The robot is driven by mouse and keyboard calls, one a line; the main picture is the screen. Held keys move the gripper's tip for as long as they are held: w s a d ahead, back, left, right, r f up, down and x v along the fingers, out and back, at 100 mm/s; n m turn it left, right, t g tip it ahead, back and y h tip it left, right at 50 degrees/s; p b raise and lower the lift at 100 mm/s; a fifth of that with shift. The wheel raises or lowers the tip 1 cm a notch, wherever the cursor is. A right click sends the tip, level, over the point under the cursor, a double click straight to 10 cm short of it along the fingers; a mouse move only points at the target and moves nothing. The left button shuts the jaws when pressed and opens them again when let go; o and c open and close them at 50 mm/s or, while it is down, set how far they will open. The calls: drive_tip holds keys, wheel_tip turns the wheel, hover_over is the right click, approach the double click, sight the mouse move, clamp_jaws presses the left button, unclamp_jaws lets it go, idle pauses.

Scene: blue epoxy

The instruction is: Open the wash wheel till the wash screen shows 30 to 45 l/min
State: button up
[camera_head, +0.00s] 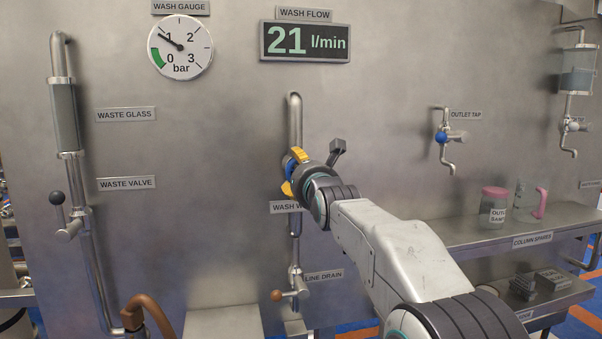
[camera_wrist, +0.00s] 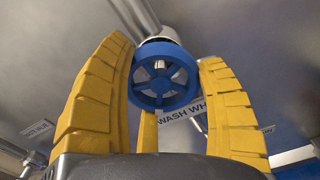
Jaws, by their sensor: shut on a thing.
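The wash wheel is a blue spoked handwheel (camera_wrist: 163,76) at the end of a steel pipe, centred in the wrist view. In the head view it shows as a bit of blue (camera_head: 290,168), mostly hidden by my gripper (camera_head: 295,172). My gripper (camera_wrist: 165,95) has yellow ribbed fingers, one at each side of the wheel and one below, shut on its rim. The wash screen (camera_head: 305,41) reads 21 l/min in green digits under a WASH FLOW label. The WASH W... label (camera_head: 287,207) is partly covered by my arm.
The wash gauge (camera_head: 180,47) has its needle near 1 bar. The line drain's brown-knobbed handle (camera_head: 280,295) is below the wheel. The waste valve (camera_head: 66,225) is at left. The outlet tap (camera_head: 442,138) and a shelf (camera_head: 470,238) with jars are at right.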

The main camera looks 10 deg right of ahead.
drive_tip(key=shift+s+d+r, duration=0.1)
drive_tip(key=shift+d+r, duration=0.1)
drive_tip(key=shift+r, duration=0.3)
drive_tip(key=o, duration=0.9)
drive_tip(key=shift+o, duration=1.4)
drive_tip(key=shift+f, duration=0.2)
drive_tip(key=shift+f, duration=0.1)
drive_tip(key=s, duration=1.2)
